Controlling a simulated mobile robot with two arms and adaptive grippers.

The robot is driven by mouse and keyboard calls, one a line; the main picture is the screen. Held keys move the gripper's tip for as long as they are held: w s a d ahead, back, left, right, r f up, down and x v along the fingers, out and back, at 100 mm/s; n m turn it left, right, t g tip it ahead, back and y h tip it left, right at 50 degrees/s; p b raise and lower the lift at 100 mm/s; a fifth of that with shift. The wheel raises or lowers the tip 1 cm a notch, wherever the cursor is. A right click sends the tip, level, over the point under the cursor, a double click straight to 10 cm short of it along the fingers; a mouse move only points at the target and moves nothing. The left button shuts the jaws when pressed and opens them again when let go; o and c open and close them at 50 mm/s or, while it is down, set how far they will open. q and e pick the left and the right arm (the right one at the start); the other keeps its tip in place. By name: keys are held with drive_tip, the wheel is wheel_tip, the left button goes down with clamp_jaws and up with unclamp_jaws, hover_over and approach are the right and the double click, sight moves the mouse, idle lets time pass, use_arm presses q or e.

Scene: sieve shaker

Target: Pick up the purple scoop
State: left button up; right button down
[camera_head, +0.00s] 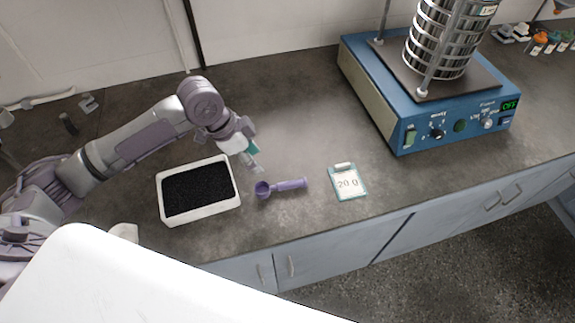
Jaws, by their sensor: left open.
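The purple scoop (290,185) lies on the dark countertop, its round bowl at the left and its handle pointing right. My left gripper (256,168) is open and empty, just above and behind the scoop's bowl, near the right rim of the white tray. It looks apart from the scoop, though the exact height gap is hard to tell. My right gripper is not in view.
A white tray (164,213) of black granules stands left of the scoop. A blue sieve shaker (398,128) with stacked sieves stands at back right. The counter's front edge is close.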

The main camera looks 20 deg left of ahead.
use_arm(q)
approach(277, 186)
drive_tip(key=shift+p+x, duration=0.35)
drive_tip(key=shift+x, duration=0.8)
drive_tip(key=shift+f, duration=0.75)
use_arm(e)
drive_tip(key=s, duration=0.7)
use_arm(q)
drive_tip(key=p+x, duration=0.1)
drive_tip(key=x, duration=0.2)
drive_tip(key=shift+w+d, duration=0.1)
drive_tip(key=shift+d, duration=0.15)
drive_tip(key=shift+x, duration=1.45)
drive_tip(key=c, duration=0.7)
drive_tip(key=shift+r, duration=0.1)
clamp_jaws()
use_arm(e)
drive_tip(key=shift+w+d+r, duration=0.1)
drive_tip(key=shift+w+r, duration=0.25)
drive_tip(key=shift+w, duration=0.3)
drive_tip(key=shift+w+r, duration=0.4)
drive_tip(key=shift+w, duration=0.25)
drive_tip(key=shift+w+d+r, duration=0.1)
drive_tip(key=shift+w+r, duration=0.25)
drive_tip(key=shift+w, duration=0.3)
